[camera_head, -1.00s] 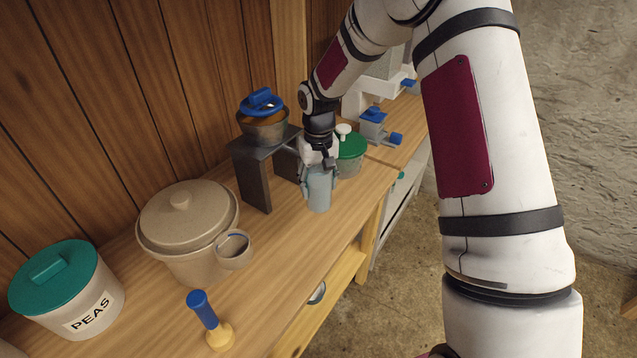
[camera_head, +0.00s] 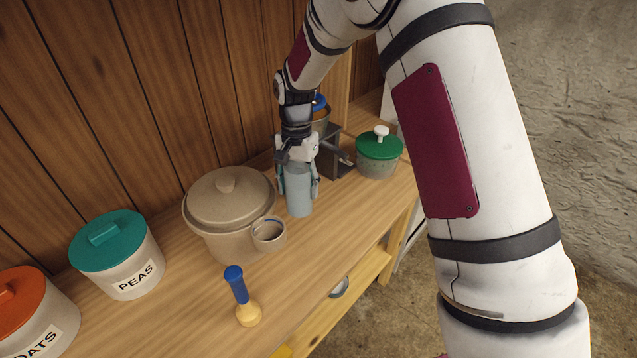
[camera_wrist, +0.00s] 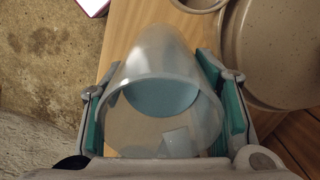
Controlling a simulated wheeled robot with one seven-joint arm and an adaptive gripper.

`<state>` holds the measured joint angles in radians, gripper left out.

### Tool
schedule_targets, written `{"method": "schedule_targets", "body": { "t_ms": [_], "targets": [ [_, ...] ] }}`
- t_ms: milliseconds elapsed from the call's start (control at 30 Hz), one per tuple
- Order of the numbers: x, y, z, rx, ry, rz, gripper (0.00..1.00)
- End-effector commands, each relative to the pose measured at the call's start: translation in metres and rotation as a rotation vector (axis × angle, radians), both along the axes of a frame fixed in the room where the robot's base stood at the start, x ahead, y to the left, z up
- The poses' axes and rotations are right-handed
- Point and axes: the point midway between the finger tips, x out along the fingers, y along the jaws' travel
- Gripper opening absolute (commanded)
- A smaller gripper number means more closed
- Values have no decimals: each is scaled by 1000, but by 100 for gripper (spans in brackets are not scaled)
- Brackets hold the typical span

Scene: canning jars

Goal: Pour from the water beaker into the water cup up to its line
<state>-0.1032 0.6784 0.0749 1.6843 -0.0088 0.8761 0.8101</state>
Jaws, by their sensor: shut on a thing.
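The water beaker (camera_head: 299,196) is a clear, bluish tall vessel, upright in my gripper (camera_head: 299,178). My gripper is shut around its sides; the wrist view shows a green-padded finger on each side of the beaker (camera_wrist: 160,75). Pale blue water (camera_wrist: 160,97) shows inside it. I cannot tell if its base touches the counter.
A lidded beige pot (camera_head: 222,228) stands behind the cup. A blue-and-yellow tool (camera_head: 241,297) stands in front. A green-lidded pot (camera_head: 378,160) and dark stand (camera_head: 335,160) are to the right. Jars labelled PEAS (camera_head: 120,260) and OATS (camera_head: 35,318) are left. The wooden counter's front edge is close.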

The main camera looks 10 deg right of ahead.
Motion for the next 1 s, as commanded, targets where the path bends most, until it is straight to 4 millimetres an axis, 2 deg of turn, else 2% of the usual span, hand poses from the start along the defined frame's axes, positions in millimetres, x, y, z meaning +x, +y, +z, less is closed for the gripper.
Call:
{"method": "schedule_targets", "body": {
  "t_ms": [33,100,333,500,667,700,800,1000],
  "targets": [
    [-9,17,12,5,10,-77,15],
    [-19,37,23,14,30,-209,15],
    [-52,101,59,56,88,-607,15],
    [-68,131,77,84,110,-797,15],
    [-79,152,90,106,122,-920,15],
    [-82,156,91,110,126,-944,15],
    [-79,153,68,105,128,-941,15],
    [-79,153,37,105,127,-938,15]
  ]
}}
